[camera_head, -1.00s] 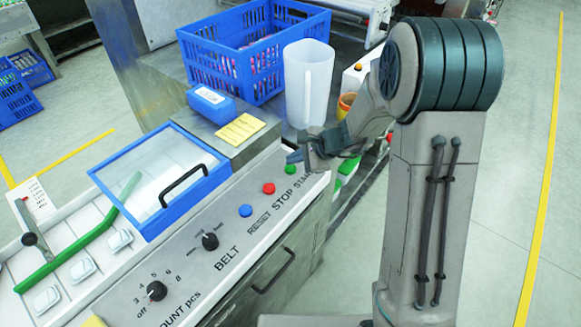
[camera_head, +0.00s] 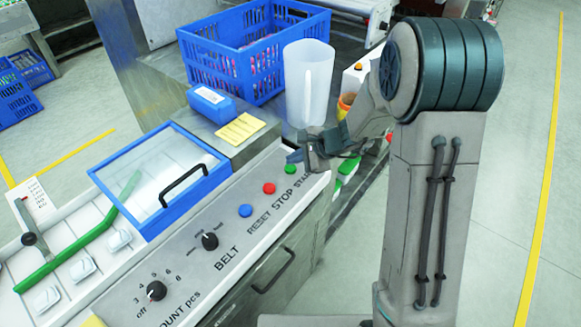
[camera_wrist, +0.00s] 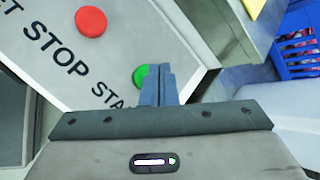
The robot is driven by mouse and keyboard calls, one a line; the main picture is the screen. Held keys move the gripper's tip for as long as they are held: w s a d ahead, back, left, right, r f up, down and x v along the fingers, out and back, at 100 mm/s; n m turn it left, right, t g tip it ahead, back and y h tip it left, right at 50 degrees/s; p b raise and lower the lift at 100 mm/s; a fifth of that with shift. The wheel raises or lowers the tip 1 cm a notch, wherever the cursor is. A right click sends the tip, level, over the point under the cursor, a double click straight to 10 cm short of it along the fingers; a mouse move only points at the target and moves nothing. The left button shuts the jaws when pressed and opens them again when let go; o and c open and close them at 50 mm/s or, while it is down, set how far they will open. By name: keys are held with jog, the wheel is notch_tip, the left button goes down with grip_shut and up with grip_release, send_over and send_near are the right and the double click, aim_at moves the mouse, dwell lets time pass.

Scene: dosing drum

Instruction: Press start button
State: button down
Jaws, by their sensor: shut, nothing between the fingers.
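The green start button (camera_wrist: 141,75) sits on the light control panel (camera_wrist: 45,85), beside the label that begins "STA"; its right part is hidden behind my fingers in the wrist view. In the head view a sliver of the green button (camera_head: 290,169) shows just below my gripper (camera_head: 295,157). My gripper (camera_wrist: 158,68) is shut and empty, its fingertips at the button's right edge in the wrist view. I cannot tell whether they touch it. The red stop button (camera_wrist: 90,21) lies up and left of it, and also shows in the head view (camera_head: 269,188).
A blue button (camera_head: 245,211) and two black knobs sit farther along the panel. A clear lid with a blue frame (camera_head: 160,213) lies beside it. A white jug (camera_head: 308,80) and blue crate (camera_head: 240,70) stand behind my gripper.

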jog(key=shift+f+b, duration=0.4)
jog(key=shift+b, duration=0.1)
